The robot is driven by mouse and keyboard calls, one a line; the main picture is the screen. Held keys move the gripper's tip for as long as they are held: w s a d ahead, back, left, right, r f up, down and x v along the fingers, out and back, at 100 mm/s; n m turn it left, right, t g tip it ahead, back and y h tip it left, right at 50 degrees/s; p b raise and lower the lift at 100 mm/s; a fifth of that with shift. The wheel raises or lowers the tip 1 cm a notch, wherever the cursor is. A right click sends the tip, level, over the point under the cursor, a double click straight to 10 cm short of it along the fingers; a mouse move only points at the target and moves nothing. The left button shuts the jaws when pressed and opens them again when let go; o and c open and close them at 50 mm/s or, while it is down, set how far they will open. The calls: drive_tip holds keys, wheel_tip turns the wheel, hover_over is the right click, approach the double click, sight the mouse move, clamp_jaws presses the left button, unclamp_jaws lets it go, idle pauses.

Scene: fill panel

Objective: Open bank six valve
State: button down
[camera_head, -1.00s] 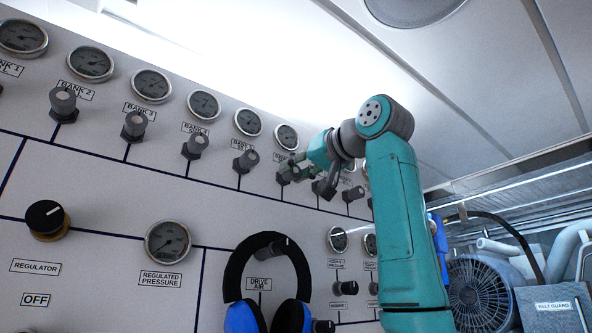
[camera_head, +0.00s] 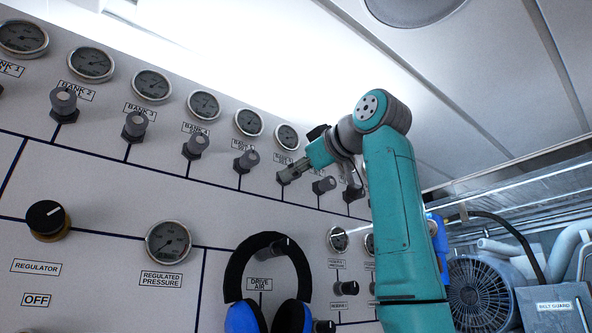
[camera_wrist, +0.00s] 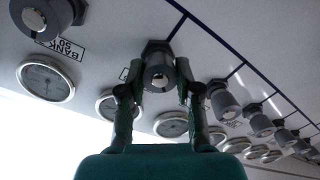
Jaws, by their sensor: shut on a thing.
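The bank six valve is a grey knob on a hexagonal base, on the panel below its gauge (camera_head: 286,136). My gripper (camera_head: 287,175) reaches it from the right in the head view and mostly hides it there. In the wrist view the valve knob (camera_wrist: 158,72) sits between the two fingers of my gripper (camera_wrist: 158,85), one finger on each side. The gripper is shut on the knob. A small bright mark shows on the knob's face. The bank six label is partly hidden behind the fingers.
The bank five valve (camera_head: 246,160) is the neighbour on the left. Another valve knob (camera_head: 324,185) stands close on the right, under my wrist. A blue and black headset (camera_head: 240,262) hangs below on the panel. Open air lies in front of the panel.

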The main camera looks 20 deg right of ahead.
drive_tip(key=n, duration=0.6)
drive_tip(key=n+h, duration=0.1)
drive_tip(key=n, duration=1.3)
drive_tip(key=shift+f, duration=0.35)
drive_tip(key=n, duration=0.6)
drive_tip(key=shift+t, duration=0.4)
drive_tip(key=shift+n, duration=0.3)
drive_tip(key=c, duration=0.8)
unclamp_jaws()
drive_tip(key=shift+d, duration=0.1)
drive_tip(key=shift+s, duration=0.1)
